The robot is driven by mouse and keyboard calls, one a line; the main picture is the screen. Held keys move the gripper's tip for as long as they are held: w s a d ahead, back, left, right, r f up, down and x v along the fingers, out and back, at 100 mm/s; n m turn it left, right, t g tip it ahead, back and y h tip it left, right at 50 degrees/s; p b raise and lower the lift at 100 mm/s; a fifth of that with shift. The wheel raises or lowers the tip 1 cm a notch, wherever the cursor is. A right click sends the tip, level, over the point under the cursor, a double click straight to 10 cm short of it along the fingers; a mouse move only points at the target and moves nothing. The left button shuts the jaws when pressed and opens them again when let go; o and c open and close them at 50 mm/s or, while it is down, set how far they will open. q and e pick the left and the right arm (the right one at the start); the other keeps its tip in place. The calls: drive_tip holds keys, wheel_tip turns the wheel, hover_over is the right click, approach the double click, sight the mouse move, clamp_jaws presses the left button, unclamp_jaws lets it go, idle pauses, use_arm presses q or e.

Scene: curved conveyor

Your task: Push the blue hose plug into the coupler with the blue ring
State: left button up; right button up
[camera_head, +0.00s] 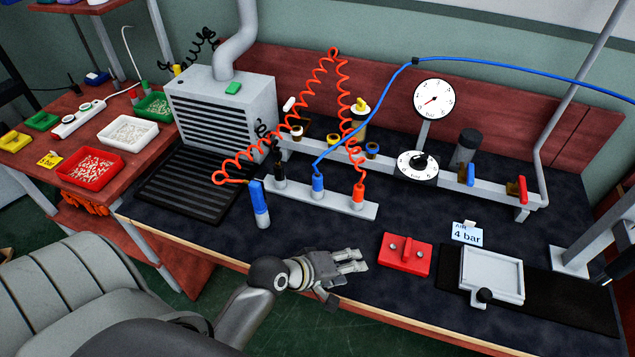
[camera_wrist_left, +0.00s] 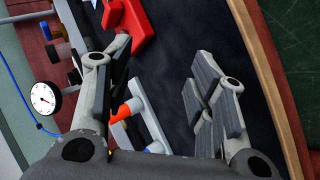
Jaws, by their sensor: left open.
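The blue hose plug (camera_head: 317,182) stands upright in a low grey rack bar (camera_head: 340,207); its blue hose rises from its top. The coupler with the blue ring (camera_head: 372,150) is on the grey manifold rail behind, to the right of the plug. My left gripper (camera_head: 350,260) is open and empty over the front of the bench, in front of the rack and apart from the plug. Its spread fingers (camera_wrist_left: 160,85) show in the left wrist view, where I cannot clearly make out the blue plug. My right gripper is not in view.
An orange plug (camera_head: 358,193) with a coiled hose and a black plug (camera_head: 280,172) share the rack. A blue-and-grey cylinder (camera_head: 259,205) stands left. Gauges (camera_head: 433,98) rise behind. A red block (camera_head: 405,254) lies right of my gripper. Dark bench top is clear before the rack.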

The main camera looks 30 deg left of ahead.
use_arm(q)
drive_tip(key=w+a+r+n+t, duration=0.3)
drive_tip(key=w+r+n+t, duration=0.15)
drive_tip(key=w+n, duration=0.2)
wheel_tip(320, 180, up, 5)
drive_tip(key=n+t+y, duration=0.4)
drive_tip(key=n+y, duration=0.5)
drive_tip(key=n, duration=1.3)
hover_over(315, 180)
drive_tip(key=v, duration=0.6)
wheel_tip(315, 180, down, 8)
drive_tip(key=b, duration=0.8)
drive_tip(key=shift+r, duration=0.15)
drive_tip(key=shift+w+r, duration=0.35)
drive_tip(key=shift+w, duration=0.05)
drive_tip(key=shift+f+x, duration=0.15)
drive_tip(key=shift+x, duration=1.55)
drive_tip(key=shift+f+x, duration=0.1)
drive_tip(key=shift+x, duration=1.55)
drive_tip(key=shift+c, duration=0.3)
